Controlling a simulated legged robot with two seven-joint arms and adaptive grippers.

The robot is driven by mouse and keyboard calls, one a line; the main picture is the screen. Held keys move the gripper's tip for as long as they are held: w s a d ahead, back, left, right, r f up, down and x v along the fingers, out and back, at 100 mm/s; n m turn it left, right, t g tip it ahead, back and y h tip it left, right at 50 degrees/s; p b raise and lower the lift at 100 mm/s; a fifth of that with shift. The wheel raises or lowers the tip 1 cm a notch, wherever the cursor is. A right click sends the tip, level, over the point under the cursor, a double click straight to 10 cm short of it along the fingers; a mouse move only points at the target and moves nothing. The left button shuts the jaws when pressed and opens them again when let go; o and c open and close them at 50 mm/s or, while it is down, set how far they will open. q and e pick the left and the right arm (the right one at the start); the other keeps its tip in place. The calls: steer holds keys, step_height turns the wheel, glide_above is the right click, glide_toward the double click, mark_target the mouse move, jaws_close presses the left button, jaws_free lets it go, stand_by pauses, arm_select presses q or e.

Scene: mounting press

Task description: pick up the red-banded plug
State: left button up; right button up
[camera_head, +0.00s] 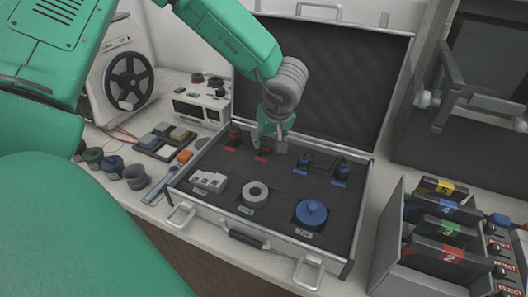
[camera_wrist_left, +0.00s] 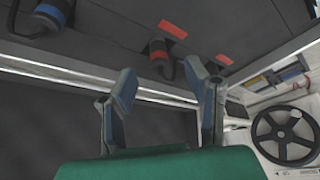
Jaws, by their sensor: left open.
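Two dark plugs with red marks stand near the back left of the open case: one on the left (camera_head: 234,136), and one (camera_head: 264,147) partly behind my left gripper (camera_head: 272,139). In the left wrist view a red-banded plug (camera_wrist_left: 158,56) shows just beyond the open, empty fingers (camera_wrist_left: 161,72). A second red-marked plug is partly hidden by the right-hand finger. My left gripper hangs over the back part of the case, close to the plug but with nothing between its fingers. My right gripper is not in view.
Two blue-banded plugs (camera_head: 303,164) (camera_head: 341,171) stand to the right. The case (camera_head: 300,244) also holds a white block (camera_head: 210,181), a grey ring (camera_head: 255,192) and a blue knob (camera_head: 311,213). Its raised lid (camera_head: 325,75) stands behind my gripper. Numbered bins (camera_head: 440,235) stand at right.

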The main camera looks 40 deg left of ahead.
mark_target(268, 145)
arm_select(q)
steer(key=f, duration=0.1)
steer(key=w+f, duration=0.1)
steer(key=shift+a+f, duration=0.1)
steer(key=shift+f, duration=0.3)
steer(key=shift+w+a+f, duration=0.1)
steer(key=shift+a+f, duration=0.2)
steer(key=shift+a, duration=0.25)
steer(key=shift+w+a+f, duration=0.1)
steer(key=shift+a+f, duration=0.2)
steer(key=shift+a, duration=0.2)
steer(key=shift+s+a, duration=0.1)
steer(key=shift+a, duration=0.15)
steer(key=c, duration=0.4)
steer(key=shift+a+f, duration=0.1)
steer(key=shift+a, duration=0.05)
jaws_close()
steer(key=shift+d+r, duration=0.2)
steer(key=shift+d, duration=0.8)
steer(key=shift+r, duration=0.2)
steer(key=r, duration=0.5)
steer(key=r+p, duration=0.1)
steer(key=r, duration=0.2)
steer(key=shift+a+r, duration=0.25)
steer(key=shift+a, duration=0.15)
steer(key=shift+d+r, duration=0.15)
steer(key=shift+r, duration=0.45)
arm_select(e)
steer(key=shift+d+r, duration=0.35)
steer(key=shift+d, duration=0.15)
